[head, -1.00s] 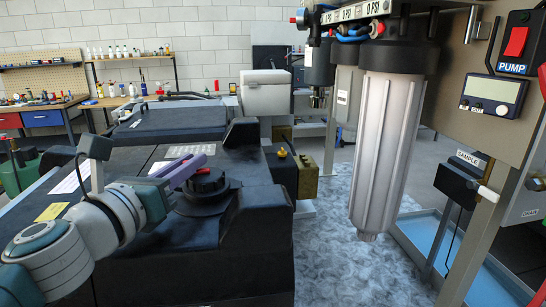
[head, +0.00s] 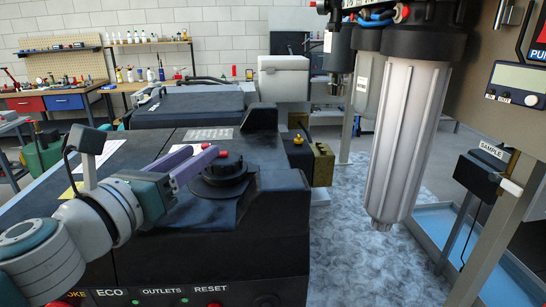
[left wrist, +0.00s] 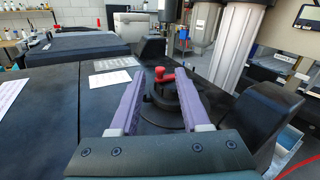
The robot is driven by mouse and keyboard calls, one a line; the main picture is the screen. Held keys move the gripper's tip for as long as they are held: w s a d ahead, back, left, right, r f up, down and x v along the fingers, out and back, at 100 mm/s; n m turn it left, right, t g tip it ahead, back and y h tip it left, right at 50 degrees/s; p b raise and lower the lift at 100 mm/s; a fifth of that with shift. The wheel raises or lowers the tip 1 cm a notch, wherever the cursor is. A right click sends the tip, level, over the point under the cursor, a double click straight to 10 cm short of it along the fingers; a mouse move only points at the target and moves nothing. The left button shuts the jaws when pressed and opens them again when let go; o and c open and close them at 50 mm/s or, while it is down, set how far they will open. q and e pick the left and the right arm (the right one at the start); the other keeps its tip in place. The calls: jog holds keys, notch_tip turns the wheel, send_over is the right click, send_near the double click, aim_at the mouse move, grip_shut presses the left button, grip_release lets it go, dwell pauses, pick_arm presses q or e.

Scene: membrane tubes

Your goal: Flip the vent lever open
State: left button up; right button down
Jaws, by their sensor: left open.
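The vent lever appears to be the small red handle (head: 223,154) on top of a round black cap (head: 222,188) on the dark machine. In the left wrist view the red lever (left wrist: 164,76) stands up just beyond and between the fingertips, on the black cap (left wrist: 168,98). My left gripper (head: 205,155) has purple fingers. It is open and empty, just above and left of the cap in the head view. In the left wrist view its fingers (left wrist: 160,76) are spread apart on both sides of the lever. Contact with the lever cannot be told. My right gripper is not in view.
The machine's dark top (head: 130,150) has a raised block (head: 270,205) right of the cap. Clear filter housings (head: 405,150) hang at the right beside a metal panel frame. A brass box (head: 322,163) stands behind. A workbench (head: 50,100) is far back left.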

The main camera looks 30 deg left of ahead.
pick_arm(q)
jog(key=s, duration=0.2)
jog(key=s+b, duration=0.1)
jog(key=s, duration=0.2)
jog(key=shift+s+d+f, duration=0.15)
jog(key=shift+s+d, duration=0.05)
jog(key=shift+s, duration=0.55)
